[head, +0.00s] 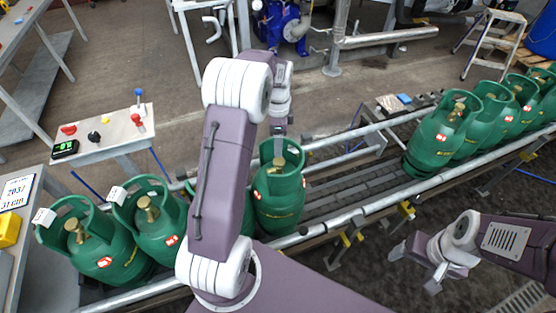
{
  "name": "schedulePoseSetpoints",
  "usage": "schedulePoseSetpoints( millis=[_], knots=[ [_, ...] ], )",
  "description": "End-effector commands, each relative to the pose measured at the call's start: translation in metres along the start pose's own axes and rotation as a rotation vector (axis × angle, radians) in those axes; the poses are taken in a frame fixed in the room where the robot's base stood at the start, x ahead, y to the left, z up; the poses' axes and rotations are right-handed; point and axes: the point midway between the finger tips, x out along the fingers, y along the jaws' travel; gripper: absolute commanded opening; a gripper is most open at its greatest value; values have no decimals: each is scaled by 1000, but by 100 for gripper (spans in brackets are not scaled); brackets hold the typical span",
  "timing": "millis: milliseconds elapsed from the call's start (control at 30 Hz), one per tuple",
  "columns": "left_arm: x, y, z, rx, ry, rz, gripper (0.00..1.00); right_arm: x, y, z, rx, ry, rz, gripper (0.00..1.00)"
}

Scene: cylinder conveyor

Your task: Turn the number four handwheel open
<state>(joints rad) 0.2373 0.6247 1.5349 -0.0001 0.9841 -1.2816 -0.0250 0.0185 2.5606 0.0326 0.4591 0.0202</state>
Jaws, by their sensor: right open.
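Green gas cylinders with brass valves stand on the conveyor. One cylinder (278,208) stands just right of my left arm, with its brass valve (279,165) inside the collar. My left gripper (280,148) points down into that collar, at or just above the valve; whether it touches and how far its fingers are apart is hidden. Another cylinder (192,190) is mostly hidden behind my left arm. Two more, a left end one (92,250) and its neighbour (155,225), stand further left. My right gripper (412,268) is open and empty, right of the conveyor's near rail. No handwheel number is readable.
Several more cylinders (434,140) stand at the conveyor's right end. The roller stretch (345,183) between is empty. A control panel (105,133) with buttons and a lever stands behind the left cylinders. Metal rails (350,212) edge the conveyor.

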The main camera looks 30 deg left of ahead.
Motion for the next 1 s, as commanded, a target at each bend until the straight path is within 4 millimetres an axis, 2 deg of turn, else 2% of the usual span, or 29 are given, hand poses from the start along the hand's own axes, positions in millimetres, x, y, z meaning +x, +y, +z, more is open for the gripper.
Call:
schedulePoseSetpoints(
  millis=[167,400,600,933,1000],
  knots=[
    [7,-1,0,15,-1,2,60,1,0,0,0,1,0,76],
    [56,-1,0,13,-1,3,60,7,0,0,0,0,0,76],
    [84,-1,0,12,0,0,60,9,0,1,0,0,0,76],
    [90,-2,0,12,1,-2,60,9,0,1,0,0,0,76],
    [90,-2,0,12,1,-2,41,9,0,1,0,0,0,76]
  ],
)
